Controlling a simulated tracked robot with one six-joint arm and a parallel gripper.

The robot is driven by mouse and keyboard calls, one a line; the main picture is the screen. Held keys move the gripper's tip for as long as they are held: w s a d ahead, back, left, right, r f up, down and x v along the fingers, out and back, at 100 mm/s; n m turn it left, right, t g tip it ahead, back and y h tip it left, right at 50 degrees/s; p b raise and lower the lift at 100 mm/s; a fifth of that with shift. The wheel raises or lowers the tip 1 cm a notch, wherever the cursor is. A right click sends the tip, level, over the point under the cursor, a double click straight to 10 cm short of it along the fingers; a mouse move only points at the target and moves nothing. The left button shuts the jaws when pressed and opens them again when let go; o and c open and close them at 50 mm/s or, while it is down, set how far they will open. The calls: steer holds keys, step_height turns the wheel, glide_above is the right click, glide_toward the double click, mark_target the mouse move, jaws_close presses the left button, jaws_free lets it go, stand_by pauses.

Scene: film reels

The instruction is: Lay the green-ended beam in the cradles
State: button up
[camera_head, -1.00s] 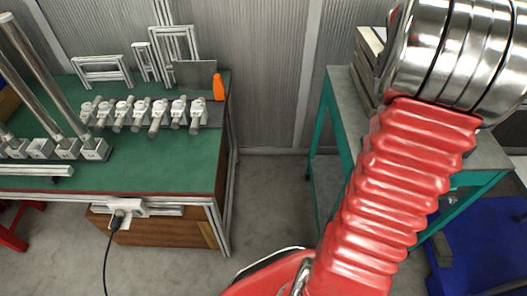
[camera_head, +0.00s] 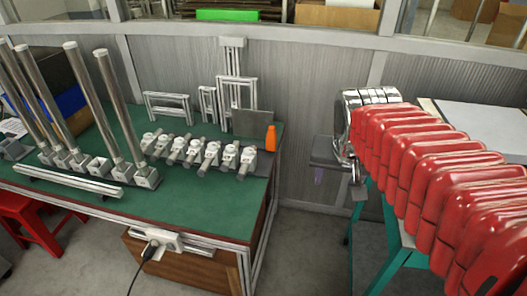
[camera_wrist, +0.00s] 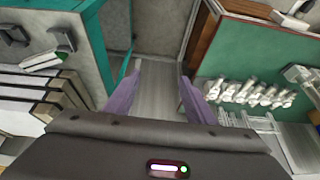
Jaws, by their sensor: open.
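In the wrist view, a short pale bar with a green end (camera_wrist: 45,61) lies at the upper left on a grey-topped bench with teal edges. It seems to be the green-ended beam. Two dark blocks, one at the far left (camera_wrist: 12,35) and one just behind the bar (camera_wrist: 62,38), may be the cradles; I cannot tell for sure. My gripper (camera_wrist: 161,78) has its two purple fingers wide apart with nothing between them. It is apart from the bar, to its right. In the head view my gripper (camera_head: 335,178) hangs beside the teal-legged bench; the beam is hidden there.
Several pale beams with dark ends (camera_wrist: 25,102) lie below the green-ended bar in the wrist view. A green workbench (camera_head: 190,205) on the left holds metal posts (camera_head: 120,105), small fittings (camera_head: 210,155) and an orange bottle (camera_head: 270,138). A floor gap separates the benches.

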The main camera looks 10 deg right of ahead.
steer(key=s+a+f+n+y, duration=0.1)
steer(key=s+a+n, duration=0.1)
steer(key=a, duration=0.3)
steer(key=s+a+f+n+t+y, duration=0.1)
steer(key=s+a+n, duration=0.2)
steer(key=s+a, duration=0.2)
steer(key=shift+a+f+n, duration=0.15)
steer(key=shift+a+n, duration=0.15)
steer(key=shift+a, duration=0.45)
steer(key=shift+o, duration=0.4)
steer(key=shift+s, duration=0.1)
steer(key=shift+c, duration=0.5)
